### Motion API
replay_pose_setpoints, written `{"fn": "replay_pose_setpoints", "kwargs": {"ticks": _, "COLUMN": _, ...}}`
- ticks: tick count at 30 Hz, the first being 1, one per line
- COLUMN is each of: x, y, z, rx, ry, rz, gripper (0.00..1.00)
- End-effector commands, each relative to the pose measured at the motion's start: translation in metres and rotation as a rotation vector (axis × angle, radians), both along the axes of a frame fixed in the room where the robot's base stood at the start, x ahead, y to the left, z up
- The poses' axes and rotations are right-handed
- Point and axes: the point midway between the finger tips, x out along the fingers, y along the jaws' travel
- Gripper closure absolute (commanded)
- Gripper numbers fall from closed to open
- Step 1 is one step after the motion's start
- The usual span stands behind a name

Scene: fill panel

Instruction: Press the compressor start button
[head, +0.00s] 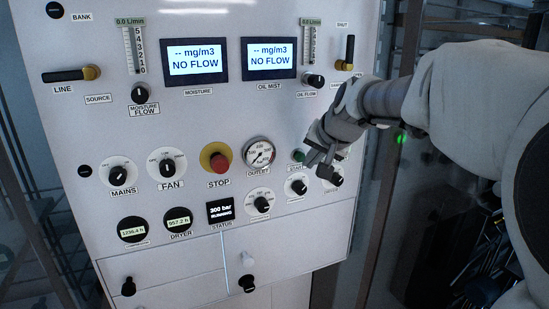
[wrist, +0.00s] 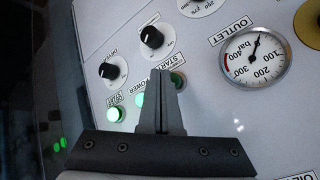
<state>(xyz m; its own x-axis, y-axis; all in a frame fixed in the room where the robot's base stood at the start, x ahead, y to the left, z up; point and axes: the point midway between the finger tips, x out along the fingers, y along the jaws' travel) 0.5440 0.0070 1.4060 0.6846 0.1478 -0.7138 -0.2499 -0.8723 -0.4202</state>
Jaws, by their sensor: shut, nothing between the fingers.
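The green start button (head: 299,156) sits on the panel right of the outlet gauge, above a START label.
The outlet gauge (head: 259,154) and the red stop button (head: 219,163) lie to the left. Black knobs (head: 297,187) sit below. A green POWER light (wrist: 141,98) and another green light (wrist: 116,114) are close to my fingers. Two displays (head: 195,60) read NO FLOW.

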Motion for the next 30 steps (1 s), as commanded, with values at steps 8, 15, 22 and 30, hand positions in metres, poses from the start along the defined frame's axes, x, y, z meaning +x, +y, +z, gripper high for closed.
{"fn": "replay_pose_setpoints", "kwargs": {"ticks": 8, "x": 0.0, "y": 0.0, "z": 0.0, "rx": 0.0, "ry": 0.0, "rz": 0.0, "gripper": 1.0}}
{"fn": "replay_pose_setpoints", "kwargs": {"ticks": 15, "x": 0.0, "y": 0.0, "z": 0.0, "rx": 0.0, "ry": 0.0, "rz": 0.0, "gripper": 1.0}}
{"fn": "replay_pose_setpoints", "kwargs": {"ticks": 22, "x": 0.0029, "y": 0.001, "z": 0.0, "rx": 0.0, "ry": 0.001, "rz": 0.001, "gripper": 1.0}}
{"fn": "replay_pose_setpoints", "kwargs": {"ticks": 30, "x": 0.0083, "y": 0.0026, "z": 0.0002, "rx": 0.0, "ry": -0.001, "rz": 0.0, "gripper": 1.0}}
